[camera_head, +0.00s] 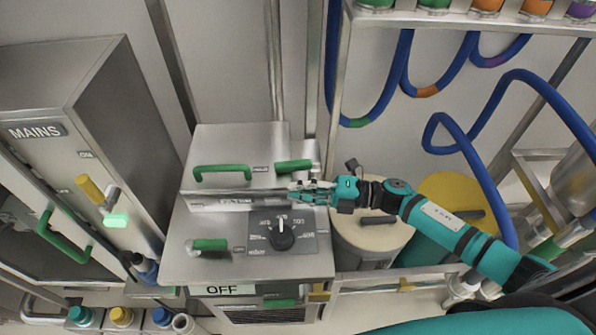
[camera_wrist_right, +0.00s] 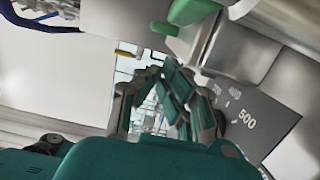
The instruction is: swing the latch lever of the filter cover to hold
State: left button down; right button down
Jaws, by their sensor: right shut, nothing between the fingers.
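The filter cover (camera_head: 240,145) is a grey metal box lid with a green bail handle (camera_head: 222,169) and a partly readable filter label on its front. A short green-gripped lever (camera_head: 294,166), which looks like the latch lever, lies nearly level at the cover's right end. In the right wrist view, a green grip (camera_wrist_right: 192,11) shows at the top. My right gripper (camera_head: 291,191) is shut and empty, just below the lever in the head view and apart from it. Its fingers (camera_wrist_right: 158,76) also show in the wrist view. My left gripper is out of view.
Below the cover are a dial (camera_head: 281,236) and a second green lever (camera_head: 210,244). An OFF sign (camera_head: 222,289) is on the front. A MAINS cabinet (camera_head: 100,90) stands left. A pale round drum (camera_head: 372,235) stands under my right forearm; blue hoses (camera_head: 470,135) hang at right.

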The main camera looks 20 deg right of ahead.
jog(key=w, duration=0.1)
jog(key=w+d, duration=0.1)
jog(key=w, duration=0.1)
dwell(0.4)
jog(key=shift+w+b, duration=0.55)
jog(key=shift+w, duration=0.1)
